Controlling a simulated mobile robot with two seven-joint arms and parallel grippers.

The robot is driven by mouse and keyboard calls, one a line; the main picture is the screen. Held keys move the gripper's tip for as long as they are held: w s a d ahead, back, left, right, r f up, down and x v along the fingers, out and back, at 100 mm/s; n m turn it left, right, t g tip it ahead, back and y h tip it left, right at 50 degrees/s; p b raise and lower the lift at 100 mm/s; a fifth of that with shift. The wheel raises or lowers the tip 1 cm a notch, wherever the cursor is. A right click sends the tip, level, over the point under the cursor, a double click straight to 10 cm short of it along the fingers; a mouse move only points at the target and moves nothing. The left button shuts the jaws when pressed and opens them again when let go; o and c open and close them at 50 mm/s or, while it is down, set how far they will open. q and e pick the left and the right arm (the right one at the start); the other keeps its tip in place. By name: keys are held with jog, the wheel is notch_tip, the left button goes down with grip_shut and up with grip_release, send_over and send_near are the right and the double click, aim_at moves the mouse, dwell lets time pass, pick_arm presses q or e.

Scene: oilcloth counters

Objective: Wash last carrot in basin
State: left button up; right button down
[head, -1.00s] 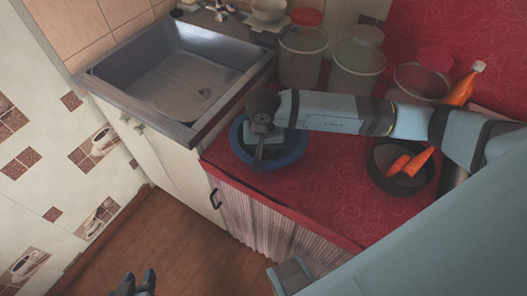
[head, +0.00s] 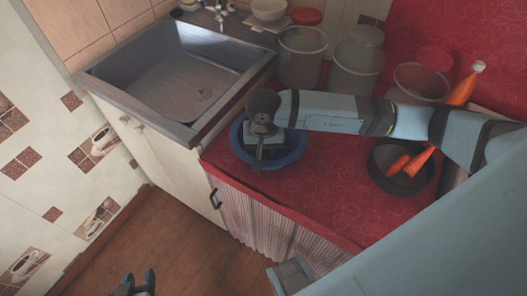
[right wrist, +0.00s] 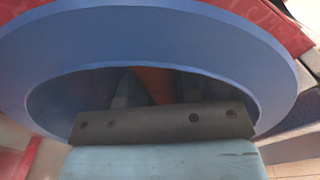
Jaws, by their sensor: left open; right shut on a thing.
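The blue basin (head: 290,158) stands on the red counter, left of a dark bowl. My right gripper is down inside the basin; its fingers (right wrist: 153,88) show in the right wrist view, shut on an orange carrot (right wrist: 153,82). Most of that carrot is hidden by the gripper and the basin's shadow. Other carrots (head: 416,162) lie in the dark bowl (head: 428,186) to the right. My left gripper (head: 134,284) is open and empty, low over the floor at the bottom edge of the head view.
A metal sink (head: 170,85) is left of the basin. Several clear jars (head: 301,62) and an orange bottle (head: 461,91) stand at the back of the red counter (head: 335,205). The counter front between basin and bowl is clear.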

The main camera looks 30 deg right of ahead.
dwell(0.3)
pick_arm(q)
jog(key=shift+r+p, duration=2.6)
pick_arm(e)
notch_tip(320, 180, up, 12)
jog(key=shift+f, duration=0.25)
jog(key=shift+r, duration=0.1)
pick_arm(q)
jog(key=shift+r+p, duration=0.55)
pick_arm(e)
notch_tip(320, 180, up, 4)
jog(key=shift+f, duration=0.1)
dwell(0.5)
jog(key=w+d+r+n, duration=0.1)
jog(key=w+r+n, duration=0.15)
jog(key=w, duration=0.35)
jog(key=w+d+r+n, duration=0.2)
jog(key=w+n, duration=0.1)
jog(key=w, duration=0.3)
pick_arm(q)
notch_tip(320, 180, up, 9)
jog(key=s+a+p, duration=0.1)
jog(key=p, duration=1.2)
jog(key=shift+a+f, duration=0.15)
jog(key=shift+a, duration=0.05)
pick_arm(e)
jog(key=s+r, duration=0.9)
jog(key=s, duration=0.2)
jog(key=shift+a, duration=0.3)
